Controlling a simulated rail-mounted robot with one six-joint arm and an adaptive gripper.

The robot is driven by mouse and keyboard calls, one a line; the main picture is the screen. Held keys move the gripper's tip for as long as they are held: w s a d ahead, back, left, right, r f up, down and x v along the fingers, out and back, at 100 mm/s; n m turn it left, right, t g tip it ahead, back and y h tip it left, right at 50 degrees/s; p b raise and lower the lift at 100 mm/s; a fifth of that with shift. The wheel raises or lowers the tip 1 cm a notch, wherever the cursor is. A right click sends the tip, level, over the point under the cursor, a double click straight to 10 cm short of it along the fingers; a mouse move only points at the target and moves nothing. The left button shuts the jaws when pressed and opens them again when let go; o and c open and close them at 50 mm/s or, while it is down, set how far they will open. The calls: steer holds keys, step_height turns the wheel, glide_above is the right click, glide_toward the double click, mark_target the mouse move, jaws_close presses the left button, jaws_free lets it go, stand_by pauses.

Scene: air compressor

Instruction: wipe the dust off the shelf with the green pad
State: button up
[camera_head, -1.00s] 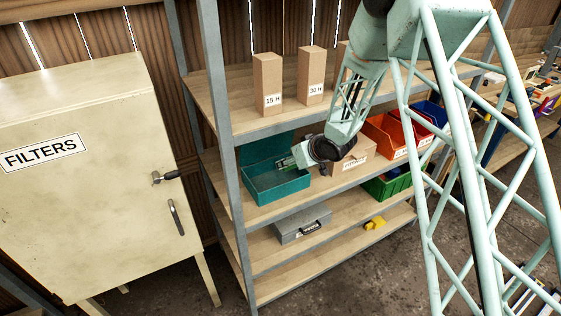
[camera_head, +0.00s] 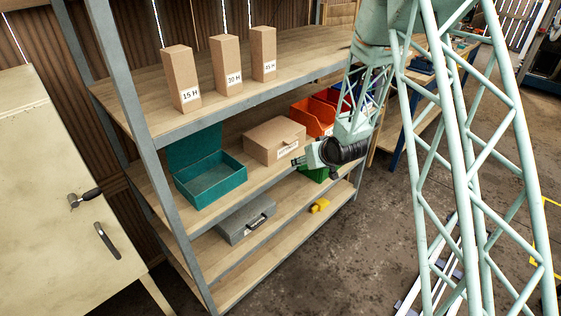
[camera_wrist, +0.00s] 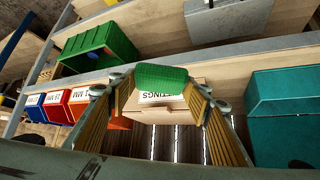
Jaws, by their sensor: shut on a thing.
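In the wrist view my gripper (camera_wrist: 160,84) is shut on a small green pad (camera_wrist: 162,76), held between its fingertips. In the head view my gripper (camera_head: 298,161) is at the front of the shelving unit (camera_head: 170,187), just right of the cardboard box (camera_head: 268,146); the pad cannot be made out there. The wrist view is upside down, with the cardboard box (camera_wrist: 180,102) behind the pad. The teal box (camera_head: 212,185) stands open and looks empty. I cannot make out dust on the boards.
Orange (camera_head: 311,118) and green bins (camera_wrist: 97,47) stand near my gripper. A grey case (camera_head: 246,219) and a yellow object (camera_head: 319,205) are lower down. A cream cabinet (camera_head: 55,190) stands at left.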

steer(key=s+d+f+m+h+b, duration=0.1)
steer(key=s+d+m, duration=0.1)
steer(key=d, duration=0.8)
steer(key=s+d+f+m+h+b, duration=0.1)
steer(key=s+d+h, duration=0.1)
steer(key=d, duration=0.9)
steer(key=shift+s+f+m, duration=0.15)
steer(key=shift+s+m, duration=0.25)
steer(key=shift+s, duration=0.05)
